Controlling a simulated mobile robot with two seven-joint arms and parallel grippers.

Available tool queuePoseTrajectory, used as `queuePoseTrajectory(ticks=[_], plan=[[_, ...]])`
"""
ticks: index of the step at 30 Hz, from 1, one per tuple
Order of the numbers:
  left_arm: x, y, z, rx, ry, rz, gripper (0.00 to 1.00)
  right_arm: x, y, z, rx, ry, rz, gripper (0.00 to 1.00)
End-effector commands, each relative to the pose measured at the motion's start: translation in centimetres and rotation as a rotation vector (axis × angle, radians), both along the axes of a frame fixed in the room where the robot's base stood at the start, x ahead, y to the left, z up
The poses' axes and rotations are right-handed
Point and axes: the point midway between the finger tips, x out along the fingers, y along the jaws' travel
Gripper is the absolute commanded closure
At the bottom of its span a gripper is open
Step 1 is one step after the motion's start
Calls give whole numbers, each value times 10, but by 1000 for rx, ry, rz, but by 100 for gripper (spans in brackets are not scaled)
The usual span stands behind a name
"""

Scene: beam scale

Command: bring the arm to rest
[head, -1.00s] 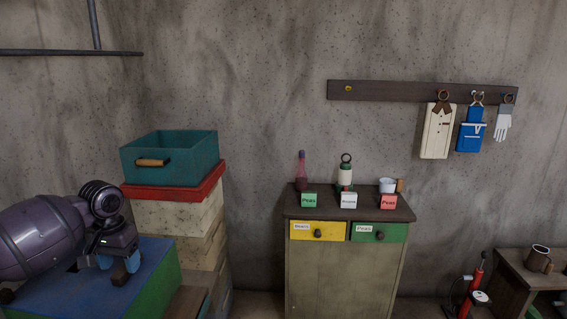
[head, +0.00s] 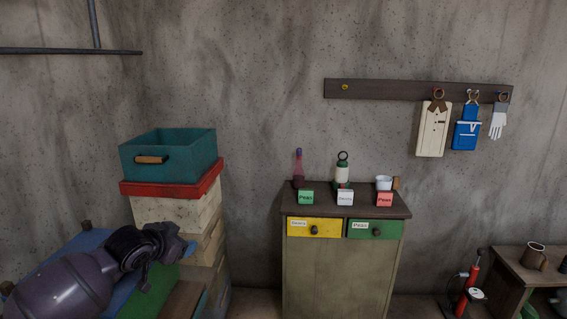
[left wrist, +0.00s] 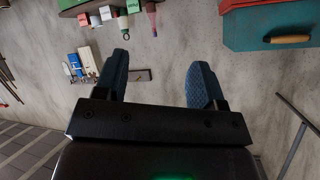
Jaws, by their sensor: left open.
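My left arm (head: 75,285) comes in from the lower left of the head view, in front of a blue-topped, green-sided block (head: 155,290). Its left gripper (head: 188,248) points right, in front of the stacked boxes as seen here, and its fingers are hard to make out. In the left wrist view the two blue fingers of the left gripper (left wrist: 162,85) stand wide apart with nothing between them. My right gripper is in neither view.
A teal box (head: 168,160) tops a red-lidded stack (head: 170,213) beside the arm. A cabinet (head: 340,265) with yellow and green drawers stands centre, bearing a bottle (head: 299,168) and labelled blocks. A rack (head: 400,89) hangs on the wall. A low bench (head: 520,268) stands right.

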Motion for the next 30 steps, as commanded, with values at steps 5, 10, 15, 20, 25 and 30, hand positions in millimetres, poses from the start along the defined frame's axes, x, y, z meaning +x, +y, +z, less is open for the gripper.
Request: queuePoseTrajectory(ticks=[5, 10, 15, 20, 25, 30], plan=[[-39, -25, -40, -56, -148, -43, 36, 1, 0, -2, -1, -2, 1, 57], [-82, -31, -74, -99, -238, -25, 36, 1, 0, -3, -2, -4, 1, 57], [-129, -26, -110, -130, -277, 37, 36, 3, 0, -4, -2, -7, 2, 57], [-179, -14, -148, -155, -260, 124, 36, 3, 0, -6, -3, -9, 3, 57], [-240, 2, -194, -176, -173, 244, 36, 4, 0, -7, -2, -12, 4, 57], [-304, 14, -241, -208, -54, 357, 36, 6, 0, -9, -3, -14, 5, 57]])
